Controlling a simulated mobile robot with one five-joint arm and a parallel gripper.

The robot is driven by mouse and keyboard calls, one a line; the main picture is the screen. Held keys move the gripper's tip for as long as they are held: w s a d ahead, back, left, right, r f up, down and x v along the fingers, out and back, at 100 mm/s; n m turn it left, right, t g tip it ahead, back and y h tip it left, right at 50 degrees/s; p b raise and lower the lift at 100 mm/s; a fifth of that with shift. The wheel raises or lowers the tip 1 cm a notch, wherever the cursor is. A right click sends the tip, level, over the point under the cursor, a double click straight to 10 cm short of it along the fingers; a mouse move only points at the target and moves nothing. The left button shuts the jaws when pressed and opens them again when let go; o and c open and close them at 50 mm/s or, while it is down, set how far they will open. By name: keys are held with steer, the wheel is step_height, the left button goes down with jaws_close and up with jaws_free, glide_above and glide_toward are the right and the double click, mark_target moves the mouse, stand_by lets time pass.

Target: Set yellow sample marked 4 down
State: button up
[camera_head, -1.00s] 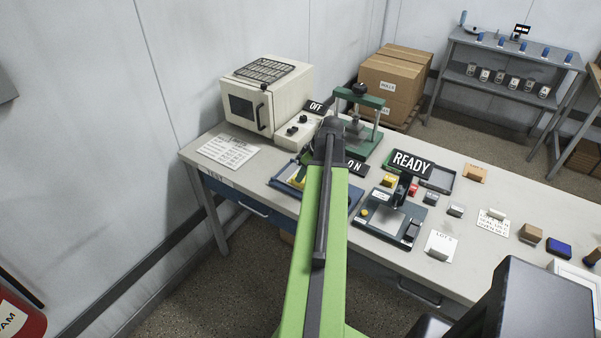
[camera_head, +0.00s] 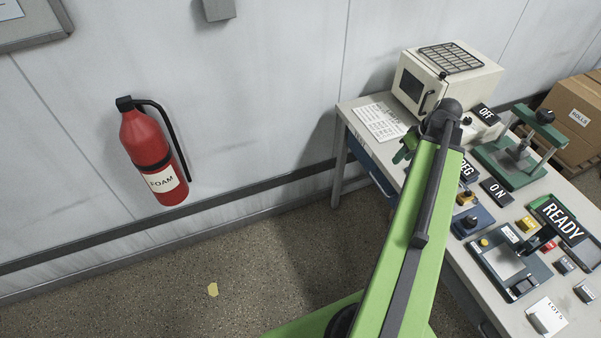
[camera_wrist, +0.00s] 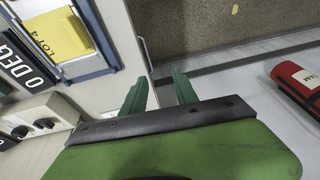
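In the head view my gripper (camera_head: 404,151) is at the table's near left edge, partly hidden by my arm. The arm also covers part of the blue holder there, and I cannot make out the sample for certain.
The table (camera_head: 352,112) carries a white oven (camera_head: 415,85), a green press (camera_head: 512,160) and a device with a READY sign (camera_head: 560,220). A red extinguisher (camera_head: 152,150) hangs on the wall. A yellow scrap (camera_head: 212,289) lies on the open floor.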

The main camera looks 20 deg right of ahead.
steer(key=w+a+g, duration=0.1)
steer(key=w+a, duration=0.2)
steer(key=a, duration=1.1)
steer(key=w+a+g, duration=0.1)
steer(key=w+a, duration=0.2)
steer(key=a, duration=1.1)
steer(key=w+a+f+g+h, duration=0.1)
steer(key=w+a, duration=0.1)
steer(key=a, duration=1.2)
steer(key=shift+w+a, duration=0.15)
steer(key=shift+w, duration=0.25)
step_height(320, 180, down, 3)
steer(key=b, duration=0.2)
steer(key=shift+r+b, duration=0.1)
steer(key=shift+b, duration=0.3)
